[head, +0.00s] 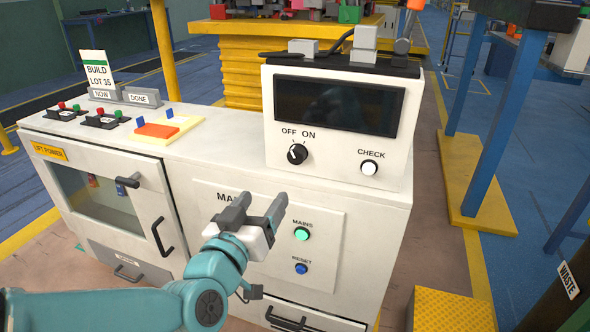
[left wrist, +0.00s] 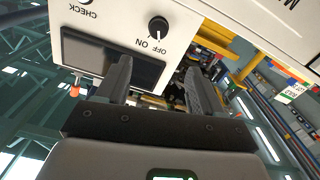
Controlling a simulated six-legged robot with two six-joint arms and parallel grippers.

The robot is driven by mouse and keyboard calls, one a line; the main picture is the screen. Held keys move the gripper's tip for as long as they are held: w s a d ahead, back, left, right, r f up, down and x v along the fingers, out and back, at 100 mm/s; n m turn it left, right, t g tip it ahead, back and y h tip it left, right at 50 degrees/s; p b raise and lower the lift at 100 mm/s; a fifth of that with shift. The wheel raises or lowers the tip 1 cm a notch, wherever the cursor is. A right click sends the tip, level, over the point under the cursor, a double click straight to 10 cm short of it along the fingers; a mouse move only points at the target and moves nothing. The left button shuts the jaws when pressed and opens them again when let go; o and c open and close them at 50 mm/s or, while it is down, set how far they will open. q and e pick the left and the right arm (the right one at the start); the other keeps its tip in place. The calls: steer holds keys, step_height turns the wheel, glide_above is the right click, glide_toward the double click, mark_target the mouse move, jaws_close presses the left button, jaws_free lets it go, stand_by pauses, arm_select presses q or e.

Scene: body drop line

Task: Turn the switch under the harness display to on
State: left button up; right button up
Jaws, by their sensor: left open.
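The switch is a black round knob (head: 297,153) below the dark harness display (head: 337,105), on the front of a white box. OFF is printed above it to the left and ON to the right; its white mark seems to point up-left, toward OFF. My left gripper (head: 262,203) is open and empty, lower than the knob and to its left, in front of the cabinet panel, apart from the knob. In the left wrist view the knob (left wrist: 158,27) shows upside down, beyond the open fingers. My right gripper is out of view.
A white CHECK button (head: 369,168) sits right of the knob. A green MAINS button (head: 302,233) and a blue RESET button (head: 301,268) are on the panel near my gripper. Small switches (head: 100,118) and an orange-yellow block (head: 165,128) are on the cabinet top.

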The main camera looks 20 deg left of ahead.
mark_target(294, 158)
arm_select(q)
steer(key=w, duration=1.1)
steer(key=w+d+b, duration=0.1)
steer(key=w, duration=0.4)
steer(key=shift+w+f, duration=0.1)
steer(key=shift+w, duration=0.15)
steer(key=c, duration=1.1)
